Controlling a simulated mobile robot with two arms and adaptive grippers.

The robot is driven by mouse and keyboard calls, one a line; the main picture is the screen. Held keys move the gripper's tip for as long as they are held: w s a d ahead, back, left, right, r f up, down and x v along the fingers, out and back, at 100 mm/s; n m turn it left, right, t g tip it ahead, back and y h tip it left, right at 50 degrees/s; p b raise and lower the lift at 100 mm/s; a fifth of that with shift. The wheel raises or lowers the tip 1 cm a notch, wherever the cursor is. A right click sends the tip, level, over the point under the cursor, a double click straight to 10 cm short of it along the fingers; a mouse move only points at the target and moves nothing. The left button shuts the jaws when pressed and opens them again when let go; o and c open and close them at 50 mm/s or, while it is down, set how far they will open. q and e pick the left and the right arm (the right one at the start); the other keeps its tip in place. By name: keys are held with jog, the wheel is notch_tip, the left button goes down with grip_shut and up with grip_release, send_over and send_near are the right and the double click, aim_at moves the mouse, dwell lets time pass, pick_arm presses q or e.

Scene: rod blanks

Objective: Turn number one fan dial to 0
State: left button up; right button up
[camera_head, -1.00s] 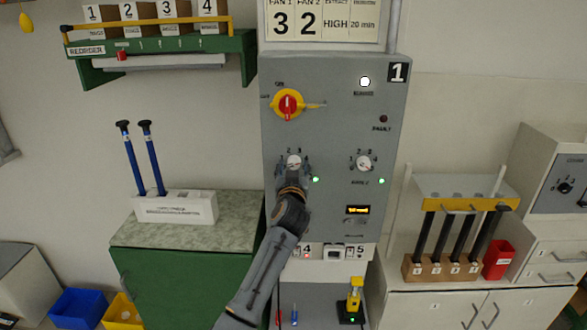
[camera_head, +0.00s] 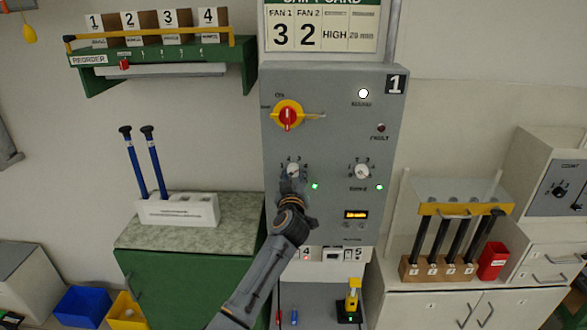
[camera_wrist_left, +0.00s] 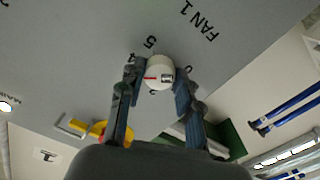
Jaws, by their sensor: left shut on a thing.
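The number one fan dial (camera_head: 292,170) is a round white knob on the grey panel, under the left part of the big red and yellow switch. In the left wrist view the dial (camera_wrist_left: 160,72) has a red mark pointing left; I cannot tell exactly which number it meets. A 5 and the FAN 1 label show above it. My left gripper (camera_head: 292,182) is at the dial from below, its two fingers shut on the knob's sides, also in the left wrist view (camera_wrist_left: 161,80). The fingers hide part of the number ring. My right gripper is not in view.
A second white dial (camera_head: 362,171) is to the right on the same panel (camera_head: 330,140). The red and yellow switch (camera_head: 287,115) juts out above. The card (camera_head: 322,30) on top reads 3 under FAN 1 and 2 under FAN 2. A green light (camera_head: 315,186) is lit beside the dial.

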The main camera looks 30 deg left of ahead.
pick_arm(q)
jog(key=n, duration=0.3)
jog(key=shift+p, duration=0.4)
jog(key=n, duration=1.5)
jog(key=shift+d, duration=0.1)
jog(key=n, duration=0.5)
jog(key=shift+r, duration=0.1)
jog(key=n, duration=0.4)
jog(key=shift+n, duration=0.3)
jog(key=n, duration=0.4)
jog(key=shift+n+b, duration=0.45)
jog(key=shift+n, duration=1.65)
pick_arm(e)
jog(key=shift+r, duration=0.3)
